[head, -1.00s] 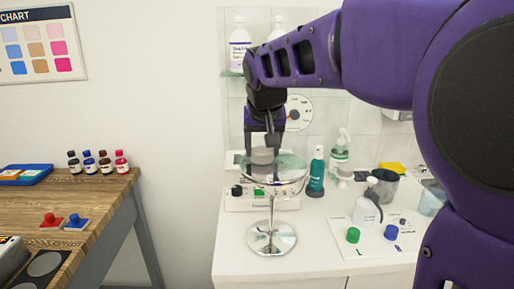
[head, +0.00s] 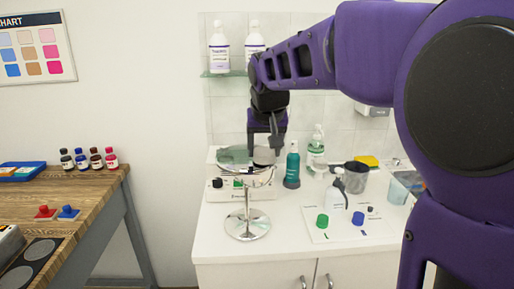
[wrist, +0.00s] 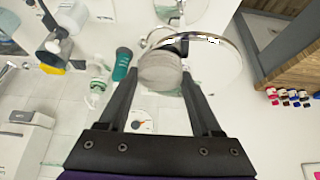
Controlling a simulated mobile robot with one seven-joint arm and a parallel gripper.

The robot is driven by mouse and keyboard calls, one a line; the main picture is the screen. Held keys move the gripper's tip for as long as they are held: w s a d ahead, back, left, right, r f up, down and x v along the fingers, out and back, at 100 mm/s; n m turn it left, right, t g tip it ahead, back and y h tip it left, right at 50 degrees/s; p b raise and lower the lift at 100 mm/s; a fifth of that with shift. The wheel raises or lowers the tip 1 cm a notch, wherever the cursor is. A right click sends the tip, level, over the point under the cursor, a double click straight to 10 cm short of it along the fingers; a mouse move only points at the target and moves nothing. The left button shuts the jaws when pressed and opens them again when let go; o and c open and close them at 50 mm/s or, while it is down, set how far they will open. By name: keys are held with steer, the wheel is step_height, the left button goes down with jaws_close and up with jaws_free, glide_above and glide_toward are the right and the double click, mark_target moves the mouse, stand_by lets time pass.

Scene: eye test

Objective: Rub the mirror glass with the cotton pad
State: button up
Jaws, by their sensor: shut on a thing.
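The round mirror stands on a chrome foot on the white counter, its glass (head: 232,157) tilted to face mostly upward. The grey, round cotton pad (head: 264,156) is between the fingers of my gripper (head: 264,146), which is shut on it from both sides. The pad is over the right part of the glass in the head view; I cannot tell whether it touches. In the wrist view the pad (wrist: 160,73) covers part of the mirror, whose glass (wrist: 215,68) shows to its right.
A teal bottle (head: 292,168) and a clear pump bottle (head: 316,150) stand close to the right of the mirror. A dispenser bottle (head: 337,192), a grey cup (head: 355,177) and green (head: 322,221) and blue (head: 358,218) knobs are further right. The counter's front left is clear.

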steer(key=r, duration=0.2)
steer(key=r+p, duration=0.1)
steer(key=shift+w+a, duration=0.2)
steer(key=shift+a, duration=0.05)
step_height(320, 180, up, 5)
steer(key=p, duration=0.4)
steer(key=shift+f, duration=0.15)
